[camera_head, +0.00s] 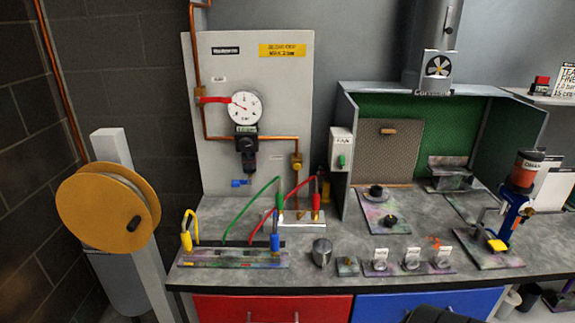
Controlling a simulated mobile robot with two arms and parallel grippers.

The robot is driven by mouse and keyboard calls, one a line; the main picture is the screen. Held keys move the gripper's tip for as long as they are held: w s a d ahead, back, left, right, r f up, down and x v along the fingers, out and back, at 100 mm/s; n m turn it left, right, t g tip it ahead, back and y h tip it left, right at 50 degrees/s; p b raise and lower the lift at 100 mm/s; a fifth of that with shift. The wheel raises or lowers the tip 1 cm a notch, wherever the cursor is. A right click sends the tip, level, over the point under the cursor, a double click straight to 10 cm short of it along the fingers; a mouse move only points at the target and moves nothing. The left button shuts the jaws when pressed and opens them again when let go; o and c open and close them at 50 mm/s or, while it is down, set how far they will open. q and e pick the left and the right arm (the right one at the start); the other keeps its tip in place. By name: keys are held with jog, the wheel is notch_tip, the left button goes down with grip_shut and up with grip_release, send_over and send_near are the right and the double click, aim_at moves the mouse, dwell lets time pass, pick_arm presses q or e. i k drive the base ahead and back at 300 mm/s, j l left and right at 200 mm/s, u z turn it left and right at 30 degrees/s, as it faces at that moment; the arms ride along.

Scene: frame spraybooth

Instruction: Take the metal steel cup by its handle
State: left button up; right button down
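A small grey metal cup (322,252) stands upright on the grey bench top, left of centre near the front edge. I cannot make out its handle at this size. Neither gripper shows clearly. A dark rounded shape at the bottom edge, right of centre, may be part of my own arm; no fingers show on it.
A small block (347,266) and a row of labelled holders (411,264) stand just right of the cup. A rack with coloured hoses (230,257) lies to its left. A spray booth (445,112) and a blue stand (510,215) are further right.

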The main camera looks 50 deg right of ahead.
aim_at(322, 249)
jog(key=z, duration=1.8)
